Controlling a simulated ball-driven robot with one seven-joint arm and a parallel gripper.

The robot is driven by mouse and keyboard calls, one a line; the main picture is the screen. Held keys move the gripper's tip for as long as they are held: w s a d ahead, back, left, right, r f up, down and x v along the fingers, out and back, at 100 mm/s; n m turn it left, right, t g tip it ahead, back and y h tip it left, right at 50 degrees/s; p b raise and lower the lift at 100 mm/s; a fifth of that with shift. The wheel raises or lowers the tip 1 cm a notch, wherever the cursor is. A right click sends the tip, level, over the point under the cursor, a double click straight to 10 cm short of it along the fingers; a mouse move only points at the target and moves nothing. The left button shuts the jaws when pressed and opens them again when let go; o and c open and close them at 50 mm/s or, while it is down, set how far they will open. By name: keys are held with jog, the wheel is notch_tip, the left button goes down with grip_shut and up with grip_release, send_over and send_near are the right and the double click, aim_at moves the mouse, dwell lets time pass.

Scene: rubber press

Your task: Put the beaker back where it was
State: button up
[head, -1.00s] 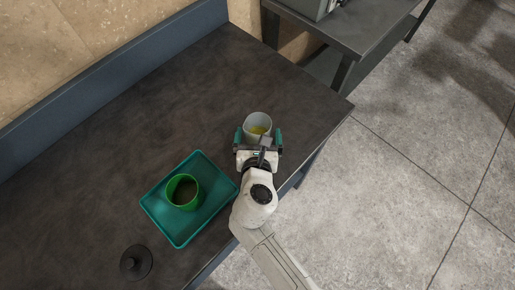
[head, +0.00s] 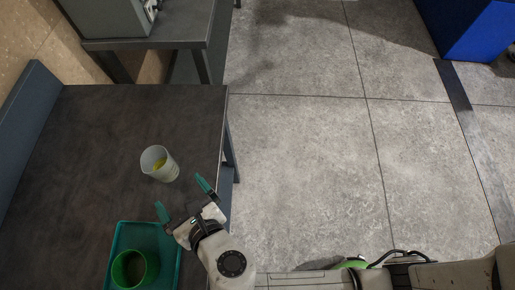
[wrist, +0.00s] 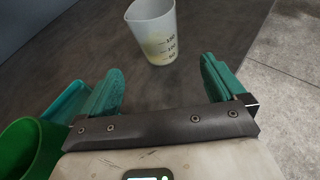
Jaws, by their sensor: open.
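The beaker (head: 159,164) is translucent white with graduation marks and some yellow content. It stands upright on the dark table (head: 95,150), near its right part. In the wrist view the beaker (wrist: 152,32) stands beyond the fingertips, roughly between their lines and apart from both. My gripper (head: 182,197) is open and empty, with its teal fingers spread, just in front of the beaker. The gripper also shows in the wrist view (wrist: 157,75). Nothing hides the beaker.
A teal tray (head: 172,262) holding a green cup (head: 131,268) is close to my gripper on the left. A grey side table (head: 185,32) stands beyond the table's far end. The table's right edge is near my gripper, with open floor (head: 300,150) past it.

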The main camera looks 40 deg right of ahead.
jog(key=s+d+f+m+g+h, duration=0.1)
jog(key=d+f+m+g+h, duration=0.2)
jog(key=d+m, duration=0.75)
jog(key=s+d+f+m+g+h, duration=0.2)
jog(key=d+f+m+g, duration=0.2)
jog(key=d+m, duration=0.7)
jog(key=s+d+m+g+y, duration=0.2)
jog(key=s+d+m, duration=0.2)
jog(key=s+m, duration=0.2)
jog(key=s+d+f+m+g+y, duration=0.1)
jog(key=s+d+m+g, duration=0.2)
jog(key=s+m, duration=0.3)
jog(key=d+m, duration=0.1)
jog(key=m, duration=0.3)
jog(key=shift+s+d+f+y, duration=0.15)
jog(key=shift+d+f+y, duration=0.1)
jog(key=shift+y, duration=0.15)
